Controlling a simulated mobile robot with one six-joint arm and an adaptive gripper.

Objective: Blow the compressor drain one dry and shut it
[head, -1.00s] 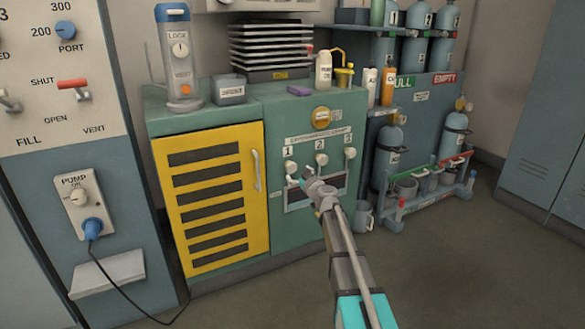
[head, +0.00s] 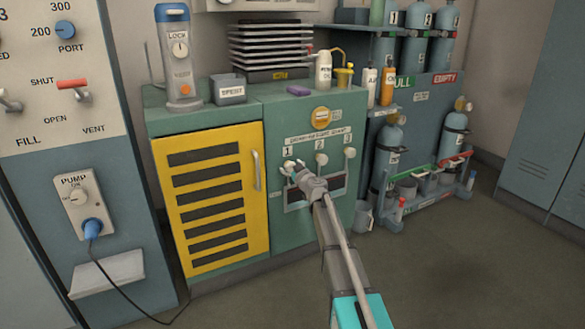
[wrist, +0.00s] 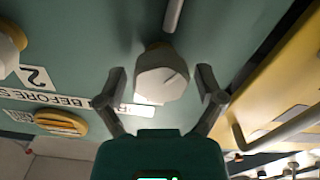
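The compressor drain panel is on the green cabinet (head: 262,120), with three white knobs in a row below a label strip. The drain one knob (head: 288,164) is the leftmost, under the number 1. In the wrist view, which is turned over, this faceted white knob (wrist: 162,84) is between my two fingertips. My gripper (wrist: 161,72) is open, with a finger on each side and a visible gap to the knob. In the head view my gripper (head: 293,171) is at the knob and partly covers it. Knob 2 (head: 321,159) is to its right.
A dark window is below the knobs, partly behind my arm. The yellow louvred door (head: 212,200) with its handle (head: 256,171) is just left. A gas cylinder rack stands right. The floor at right is clear.

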